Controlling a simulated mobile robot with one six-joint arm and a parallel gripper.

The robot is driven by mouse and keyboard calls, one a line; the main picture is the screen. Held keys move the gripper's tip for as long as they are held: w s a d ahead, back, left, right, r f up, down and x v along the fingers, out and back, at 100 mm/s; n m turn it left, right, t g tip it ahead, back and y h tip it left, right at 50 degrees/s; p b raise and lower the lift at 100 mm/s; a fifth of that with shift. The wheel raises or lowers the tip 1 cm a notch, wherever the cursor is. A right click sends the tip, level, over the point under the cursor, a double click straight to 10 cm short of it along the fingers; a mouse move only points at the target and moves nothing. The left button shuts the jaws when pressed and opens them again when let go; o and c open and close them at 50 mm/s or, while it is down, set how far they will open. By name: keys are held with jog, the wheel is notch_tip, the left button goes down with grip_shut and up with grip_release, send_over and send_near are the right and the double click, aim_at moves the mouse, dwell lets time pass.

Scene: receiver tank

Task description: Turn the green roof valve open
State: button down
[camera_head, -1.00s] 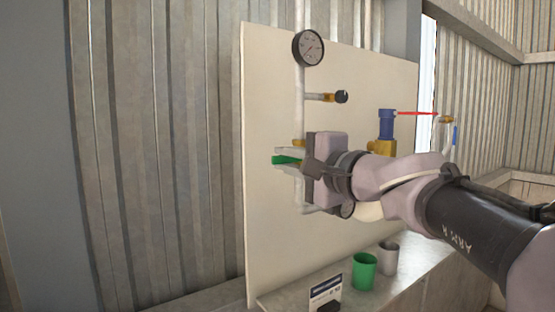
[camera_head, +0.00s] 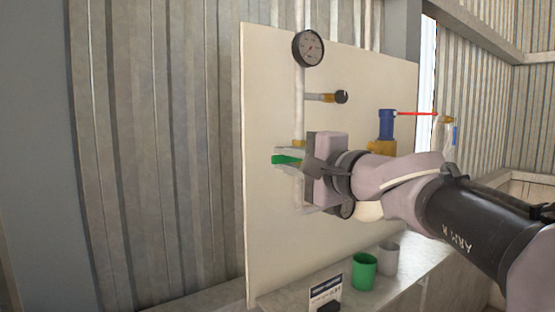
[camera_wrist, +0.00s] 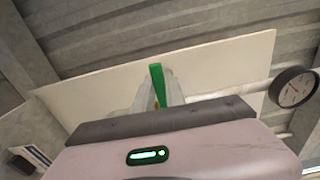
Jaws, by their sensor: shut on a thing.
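The green valve handle (camera_head: 286,160) sticks out to the left of the vertical pipe on the pale board in the head view. My gripper (camera_head: 290,158) is at the handle, with its fingers shut on it. In the wrist view the green handle (camera_wrist: 157,84) stands between my two grey fingers (camera_wrist: 158,95). A bit of brass valve body (camera_head: 298,143) shows just above the handle. The rest of the valve is hidden behind my gripper.
A round gauge (camera_head: 308,48) and a black-knobbed side fitting (camera_head: 341,97) sit above on the pipe. A blue valve with a red lever (camera_head: 415,113) is to the right. A green cup (camera_head: 364,271), a grey cup (camera_head: 388,259) and a small sign (camera_head: 326,290) stand on the ledge below.

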jog(key=shift+w+d+r+m+p, duration=0.1)
jog(key=shift+r+m+p, duration=0.3)
jog(key=shift+r+m, duration=0.35)
jog(key=shift+r+m+p, duration=0.35)
jog(key=shift+r+m, duration=0.05)
jog(key=shift+m, duration=0.55)
jog(key=shift+w+d+r+m+p, duration=0.2)
jog(key=shift+r+m+p, duration=0.35)
jog(key=shift+m, duration=0.55)
jog(key=c, duration=1.6)
grip_release()
jog(key=shift+c, duration=0.2)
jog(key=shift+o, duration=1.3)
jog(key=shift+w+f, duration=0.1)
jog(key=shift+f, duration=0.05)
